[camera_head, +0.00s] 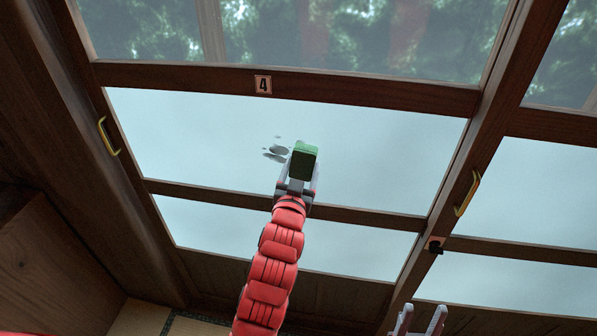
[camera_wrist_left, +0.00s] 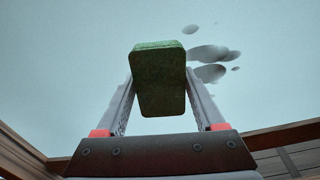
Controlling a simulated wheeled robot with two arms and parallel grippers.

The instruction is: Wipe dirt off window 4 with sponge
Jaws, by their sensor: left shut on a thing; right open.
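My left gripper (camera_head: 299,177) is shut on a green sponge (camera_head: 304,160), held up in front of window 4 (camera_head: 400,150). The sponge also shows between the fingers in the left wrist view (camera_wrist_left: 159,80). Grey dirt spots (camera_head: 277,150) are on the pane, just left of the sponge in the head view. In the left wrist view the dirt (camera_wrist_left: 210,62) lies right of the sponge, partly behind the finger. I cannot tell whether the sponge touches the glass. A label with "4" (camera_head: 263,85) is on the rail above. My right gripper (camera_head: 419,320) is open and empty at the bottom edge.
Dark wooden bars (camera_head: 370,217) frame the panes. A yellow handle (camera_head: 108,137) is on the left side of the frame and another (camera_head: 467,194) on the right post. A small dark latch (camera_head: 435,245) is below it. The pane right of the sponge is clear.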

